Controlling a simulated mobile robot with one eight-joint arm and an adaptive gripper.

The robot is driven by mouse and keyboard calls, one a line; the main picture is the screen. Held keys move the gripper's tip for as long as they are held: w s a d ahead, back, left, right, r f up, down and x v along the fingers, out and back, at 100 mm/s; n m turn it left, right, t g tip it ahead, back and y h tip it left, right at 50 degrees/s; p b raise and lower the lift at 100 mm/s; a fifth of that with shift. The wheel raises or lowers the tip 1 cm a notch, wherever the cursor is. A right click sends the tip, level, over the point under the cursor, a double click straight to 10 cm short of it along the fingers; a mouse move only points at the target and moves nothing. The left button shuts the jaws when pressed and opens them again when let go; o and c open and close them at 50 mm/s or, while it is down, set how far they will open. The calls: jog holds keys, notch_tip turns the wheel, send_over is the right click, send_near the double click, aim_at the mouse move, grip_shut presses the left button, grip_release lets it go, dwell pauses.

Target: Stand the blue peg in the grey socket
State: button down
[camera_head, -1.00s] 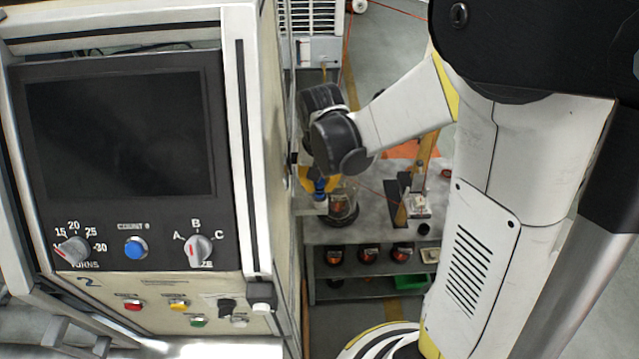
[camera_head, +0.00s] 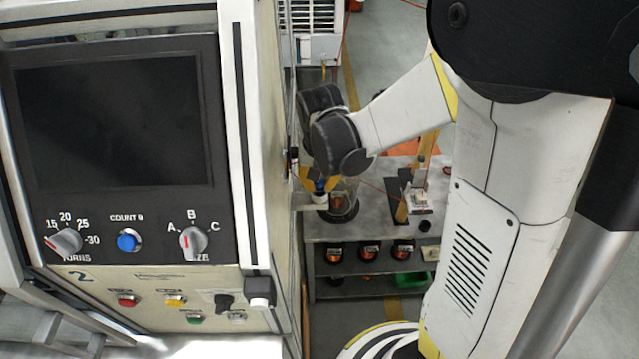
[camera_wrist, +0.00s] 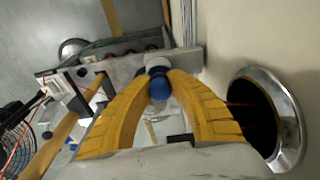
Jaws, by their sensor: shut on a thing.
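The blue peg (camera_wrist: 158,88) is between the yellow fingers of my gripper (camera_wrist: 159,82) in the wrist view. Its rounded blue part shows at the fingertips, with pale grey parts above and below it. In the head view the blue peg (camera_head: 319,185) shows small below my dark wrist, over the left end of the bench, with a white piece just under it. My gripper is shut on the peg. I cannot pick out the grey socket with certainty; I cannot tell whether the white piece under the peg is the socket or whether they touch.
A machine cabinet (camera_head: 262,130) with a screen and knobs stands close on the left. A metal-rimmed round opening (camera_wrist: 290,135) is in the pale wall beside my gripper. A clear dome (camera_head: 344,204) stands on the grey bench (camera_head: 372,228), close right of the peg. Several dark reels sit below.

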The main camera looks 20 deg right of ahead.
jog(key=c, duration=1.3)
grip_release()
jog(key=shift+o, duration=0.2)
notch_tip(320, 180, up, 12)
jog(key=s, duration=0.1)
jog(key=s+f+n+t+b, duration=0.1)
jog(key=s+f+t+b, duration=0.2)
jog(key=s+f+b, duration=0.3)
jog(key=s+f+n+t+b, duration=0.2)
jog(key=s+f+b, duration=0.3)
jog(key=f+b, duration=0.6)
jog(key=b, duration=0.3)
jog(key=shift+s+f+t, duration=0.15)
jog(key=shift+s+t, duration=0.25)
